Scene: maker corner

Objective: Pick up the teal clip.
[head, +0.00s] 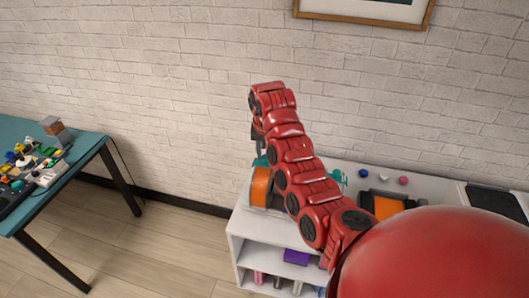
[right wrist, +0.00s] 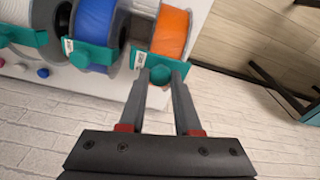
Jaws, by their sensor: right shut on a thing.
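My right gripper (right wrist: 160,78) is shut on a teal clip (right wrist: 151,62) at the edge of the orange spool (right wrist: 173,31). The clip's knob sits between the fingertips. In the head view my right gripper (head: 259,145) points down at the left end of the white shelf unit, above the orange spool (head: 261,187). A bit of the teal clip (head: 262,161) shows there; my arm hides part of the area. I cannot tell whether the clip still touches the spool. My left gripper is not in view.
A blue spool (right wrist: 95,30) with another teal clip (right wrist: 92,58) stands beside the orange one. Small balls (head: 383,179) lie on the white shelf unit (head: 240,222). A brick wall (head: 180,80) is behind. A teal table (head: 62,185) with small parts stands left.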

